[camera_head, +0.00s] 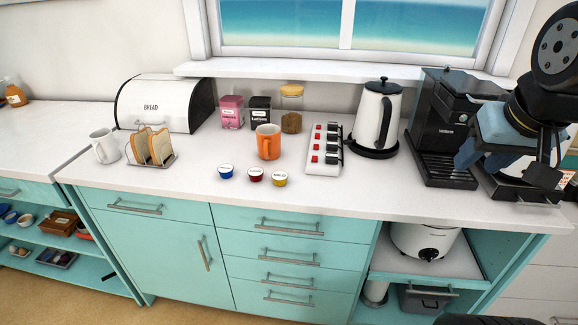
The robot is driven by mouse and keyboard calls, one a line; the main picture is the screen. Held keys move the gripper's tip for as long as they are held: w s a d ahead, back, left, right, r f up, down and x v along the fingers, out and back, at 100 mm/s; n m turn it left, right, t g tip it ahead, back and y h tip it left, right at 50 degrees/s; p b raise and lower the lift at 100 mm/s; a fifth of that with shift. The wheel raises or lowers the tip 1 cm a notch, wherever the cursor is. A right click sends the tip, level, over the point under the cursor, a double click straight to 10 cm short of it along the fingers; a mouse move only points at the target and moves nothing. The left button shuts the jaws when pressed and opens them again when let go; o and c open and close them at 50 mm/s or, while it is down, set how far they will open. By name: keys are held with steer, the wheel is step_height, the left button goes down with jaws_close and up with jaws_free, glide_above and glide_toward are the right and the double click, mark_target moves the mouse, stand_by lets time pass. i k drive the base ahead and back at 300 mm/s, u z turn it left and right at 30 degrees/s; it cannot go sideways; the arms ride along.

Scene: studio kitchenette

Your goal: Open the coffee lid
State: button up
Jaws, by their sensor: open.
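A black coffee machine (432,122) stands upright on the counter, right of the white kettle. Its dark top (455,80) looks closed; the edges of any lid are hard to make out. My gripper (505,163) is in front and to the right of the machine, at the right side of the view. It is open, with nothing seen between its fingers, and looks apart from the machine. My arm hides part of what stands behind it. A black labelled tin (260,112) stands by the wall under the window; its label is too small to read surely.
A white kettle (378,118) stands left of the machine, beside a power strip (325,150) with red switches. An orange mug (268,142), several small pods and toast in a rack (152,160) are farther left. The counter's front edge (330,203) is mostly clear.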

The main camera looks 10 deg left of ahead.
mark_target(471, 89)
steer(key=z, duration=0.9)
steer(key=k, duration=1.45)
steer(key=u, duration=0.35)
steer(key=i, duration=1)
steer(key=z, duration=0.05)
